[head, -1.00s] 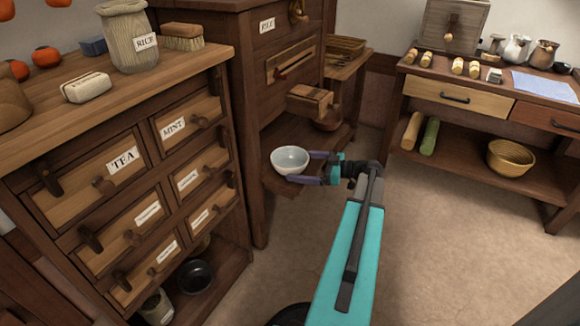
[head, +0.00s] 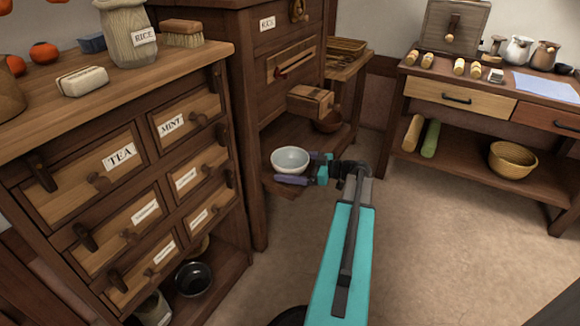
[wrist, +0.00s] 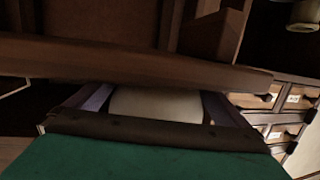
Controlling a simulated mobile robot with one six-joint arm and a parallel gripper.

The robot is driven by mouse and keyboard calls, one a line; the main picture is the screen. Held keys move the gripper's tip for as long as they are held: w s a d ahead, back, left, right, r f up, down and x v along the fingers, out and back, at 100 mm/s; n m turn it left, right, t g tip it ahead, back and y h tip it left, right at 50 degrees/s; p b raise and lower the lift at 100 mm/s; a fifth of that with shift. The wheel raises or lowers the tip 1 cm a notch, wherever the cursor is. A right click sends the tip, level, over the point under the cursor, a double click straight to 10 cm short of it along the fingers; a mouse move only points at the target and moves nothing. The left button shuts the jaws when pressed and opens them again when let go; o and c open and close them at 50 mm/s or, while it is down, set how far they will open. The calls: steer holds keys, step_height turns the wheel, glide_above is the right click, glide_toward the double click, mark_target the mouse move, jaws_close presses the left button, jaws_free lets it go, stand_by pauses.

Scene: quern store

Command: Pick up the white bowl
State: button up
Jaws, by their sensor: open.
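The white bowl (head: 290,159) stands upright on the low wooden shelf (head: 284,188) of the dark cabinet in the head view. My gripper (head: 297,168) is open at the bowl's right side, with its purple fingers on the near and far sides of the bowl. In the wrist view, a pale surface, apparently the bowl (wrist: 157,104), shows between the two purple fingers. I cannot tell whether the fingers touch it.
A wooden spout box (head: 310,99) juts out above the shelf, behind the bowl. A drawer chest (head: 120,200) stands close on the left. A side table with a woven basket (head: 511,159) is at the right. The floor (head: 430,250) between is clear.

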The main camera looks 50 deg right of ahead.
steer(key=c, duration=0.9)
steer(key=shift+r, duration=0.15)
steer(key=shift+r+p, duration=0.6)
steer(key=shift+r, duration=0.3)
step_height(320, 180, up, 2)
steer(key=shift+r+p, duration=0.1)
steer(key=shift+p, duration=0.5)
steer(key=s+a+p, duration=0.1)
steer(key=s+a, duration=0.1)
steer(key=s, duration=0.3)
steer(key=s+a+p, duration=0.1)
steer(key=s+a, duration=0.1)
steer(key=s, duration=0.3)
steer(key=s+a+p, duration=0.1)
steer(key=s+a, duration=0.1)
steer(key=s, duration=0.3)
steer(key=shift+r+p, duration=0.3)
steer(key=shift+r, duration=0.05)
steer(key=shift+w, duration=0.1)
